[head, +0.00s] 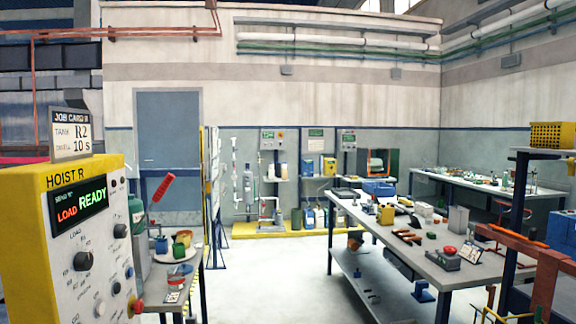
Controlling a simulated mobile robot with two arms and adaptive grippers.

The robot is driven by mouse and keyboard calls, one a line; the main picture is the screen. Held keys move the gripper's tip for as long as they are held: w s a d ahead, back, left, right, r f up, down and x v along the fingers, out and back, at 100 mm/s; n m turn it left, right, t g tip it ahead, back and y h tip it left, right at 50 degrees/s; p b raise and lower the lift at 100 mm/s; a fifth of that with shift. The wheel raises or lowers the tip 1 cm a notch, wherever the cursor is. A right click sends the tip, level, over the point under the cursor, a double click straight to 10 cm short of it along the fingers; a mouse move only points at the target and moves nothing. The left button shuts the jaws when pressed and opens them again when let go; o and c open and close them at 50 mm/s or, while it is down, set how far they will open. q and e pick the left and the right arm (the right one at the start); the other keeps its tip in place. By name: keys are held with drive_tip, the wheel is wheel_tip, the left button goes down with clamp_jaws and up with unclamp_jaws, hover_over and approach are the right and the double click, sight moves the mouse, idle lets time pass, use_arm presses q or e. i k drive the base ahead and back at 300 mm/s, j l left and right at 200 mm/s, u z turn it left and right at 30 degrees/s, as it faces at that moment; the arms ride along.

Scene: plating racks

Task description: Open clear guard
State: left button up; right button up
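No clear guard can be made out for certain in the head view. A yellow control box (40,200) marked HOIST R stands close at the left. Its dark display (80,204) reads LOAD READY. Its pale front face carries several dark and light knobs, including a large dark knob (83,261). A red button (137,306) shows at the box's lower right edge. Any transparent cover on this face is too faint to tell. Neither of my grippers is in view.
A job card sign (72,134) reading R2 and 10 s stands on the box. A small table (152,272) with pots is behind it. A long workbench (402,252) with tools stands right of centre. Orange-brown bars (545,280) fill the right edge. The floor (275,275) between is clear.

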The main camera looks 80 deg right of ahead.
sight(374, 161)
drive_tip(key=z, duration=3.4)
drive_tip(key=i+u, duration=0.25)
drive_tip(key=i, duration=0.75)
drive_tip(key=i+u, duration=0.25)
drive_tip(key=i, duration=0.75)
drive_tip(key=i+l+u, duration=0.15)
drive_tip(key=i, duration=1.5)
drive_tip(key=i+l+u, duration=0.15)
drive_tip(key=i, duration=4.8)
drive_tip(key=j, duration=0.1)
